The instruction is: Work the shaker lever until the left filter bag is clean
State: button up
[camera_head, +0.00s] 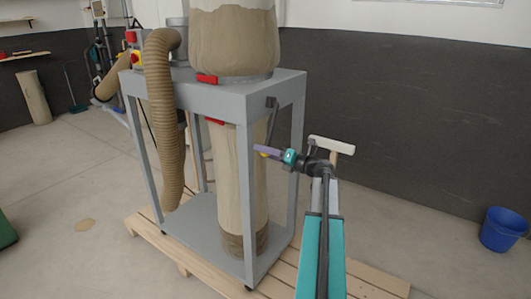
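A wide tan filter bag (235,42) stands on top of the grey frame, cut off by the top edge. Its cloth is pale at the very top and darker brown below. Only one such upper bag is clearly in view. The shaker lever (272,117) is a dark rod on the frame's right side, hanging down from a dark pivot. My gripper (262,149), with purple fingers, is at the lever's lower end, where a bit of yellow shows. The fingers overlap the lever there; I cannot tell whether they grip it.
A long tan lower bag (240,190) hangs inside the grey frame (220,97). A ribbed brown hose (163,120) runs down its left side. The machine stands on a wooden pallet (366,284). A blue bucket (503,230) is at the far right. Floor between is clear.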

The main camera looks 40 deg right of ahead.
jog(key=shift+s+a+r+p, duration=0.2)
jog(key=shift+a+r, duration=0.35)
jog(key=shift+a, duration=0.2)
jog(key=shift+s+a+r+p, duration=0.25)
jog(key=shift+a+r, duration=0.25)
jog(key=shift+a, duration=0.3)
jog(key=shift+s+a+r+p, duration=0.2)
jog(key=shift+a+r, duration=0.35)
jog(key=shift+a, duration=0.2)
jog(key=a+r, duration=0.1)
jog(key=a+r+p, duration=0.2)
jog(key=r, duration=0.1)
jog(key=shift+s, duration=0.3)
jog(key=shift+f, duration=0.15)
jog(key=shift+w+d+f+b, duration=0.25)
jog(key=shift+d+f+b, duration=0.65)
jog(key=shift+f, duration=0.15)
jog(key=shift+w+d+f+b, duration=0.2)
jog(key=shift+d+f+b, duration=0.65)
jog(key=shift+f, duration=0.2)
